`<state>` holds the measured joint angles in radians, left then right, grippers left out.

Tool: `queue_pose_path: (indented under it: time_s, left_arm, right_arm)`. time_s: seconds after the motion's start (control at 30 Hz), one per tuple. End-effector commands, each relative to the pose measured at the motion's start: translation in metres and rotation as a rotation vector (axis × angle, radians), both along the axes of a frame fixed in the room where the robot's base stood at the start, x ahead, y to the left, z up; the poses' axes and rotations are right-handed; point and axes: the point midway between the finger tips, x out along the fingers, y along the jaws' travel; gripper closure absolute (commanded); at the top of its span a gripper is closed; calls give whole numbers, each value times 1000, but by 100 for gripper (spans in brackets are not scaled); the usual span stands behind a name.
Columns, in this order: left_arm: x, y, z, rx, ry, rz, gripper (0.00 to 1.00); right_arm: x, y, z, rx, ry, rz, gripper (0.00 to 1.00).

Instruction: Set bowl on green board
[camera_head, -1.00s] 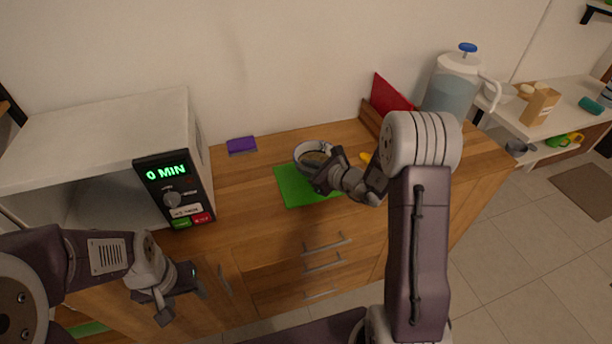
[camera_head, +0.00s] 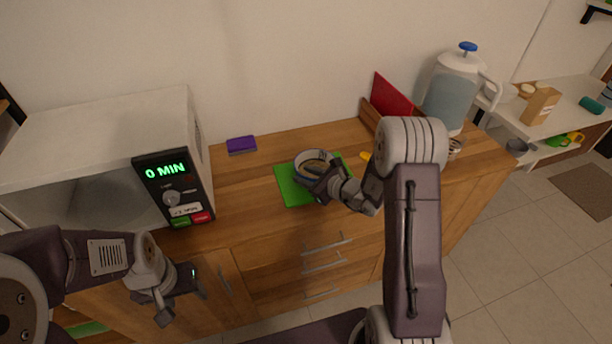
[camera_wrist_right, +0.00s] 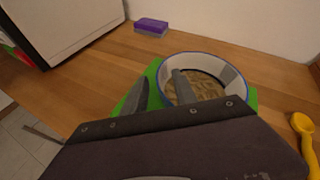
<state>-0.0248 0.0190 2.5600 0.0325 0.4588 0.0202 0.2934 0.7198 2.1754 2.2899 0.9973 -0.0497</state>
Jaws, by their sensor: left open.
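The round white bowl (camera_head: 313,155) with a blue rim stands upright on the green board (camera_head: 290,192) on the wooden counter. It looks brown inside. My right gripper (camera_head: 309,177) is at the bowl's near side. In the right wrist view the bowl (camera_wrist_right: 218,68) lies over the green board (camera_wrist_right: 252,97). There one finger of the right gripper (camera_wrist_right: 161,78) is outside the bowl wall and the other is inside, with gaps showing around the rim. My left gripper (camera_head: 182,304) is open and empty, low in front of the cabinet, apart from the bowl.
A microwave (camera_head: 100,140) reading 0 MIN stands left of the board. A purple sponge (camera_head: 241,145) lies behind. A yellow spoon (camera_wrist_right: 304,135) lies right of the board. A red board (camera_head: 392,97) and a water pitcher (camera_head: 452,92) stand further right. Counter between microwave and board is clear.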

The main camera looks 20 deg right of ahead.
Motion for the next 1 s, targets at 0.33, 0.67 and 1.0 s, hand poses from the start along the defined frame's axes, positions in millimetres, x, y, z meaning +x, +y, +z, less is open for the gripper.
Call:
queue_pose_path:
  time_s: [0.33,0.67,1.0]
  left_arm:
    - [0,0,3,0,0,0,44]
    - [0,0,5,0,0,0,44]
    - [0,0,5,0,0,0,44]
  right_arm:
    - [-31,-17,19,0,-2,-5,66]
    - [-87,-45,45,0,-2,-5,66]
    - [-107,-31,48,-28,14,82,66]
